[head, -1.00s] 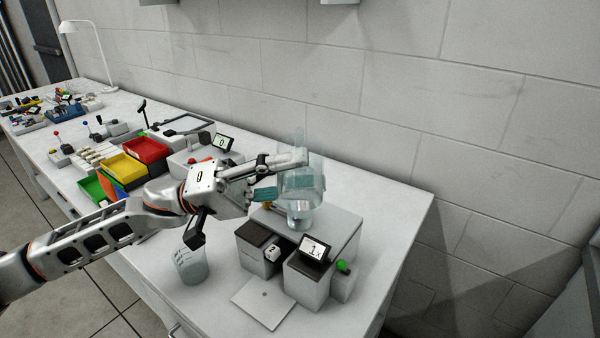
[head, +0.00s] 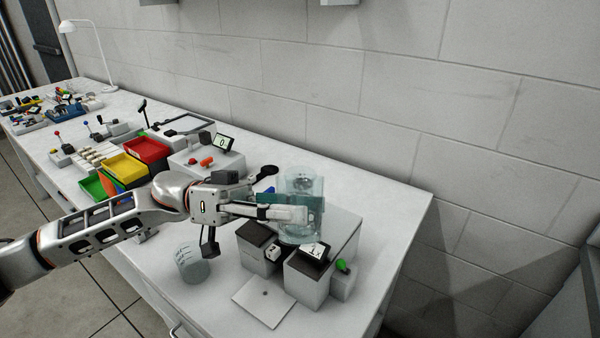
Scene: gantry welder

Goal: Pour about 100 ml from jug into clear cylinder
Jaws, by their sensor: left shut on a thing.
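My left gripper (head: 303,214) is shut on a clear, see-through vessel (head: 302,184), which looks like the jug, above the grey machine block at the right end of the bench. The vessel looks about upright, and teal patches show beside it at the gripper. The fingers hide part of its body, and its liquid level is unclear. I cannot tell whether another clear vessel stands behind or below it. A clear cup-like vessel with marks (head: 191,263) stands on the bench, left of the block and below my gripper; it may be the clear cylinder. My right gripper is not in view.
The grey block (head: 345,227) has a small display (head: 315,251), a green button (head: 343,266) and a flat plate (head: 263,301) in front. Red (head: 147,149), yellow (head: 126,167) and green bins stand to the left. The bench's right end is clear.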

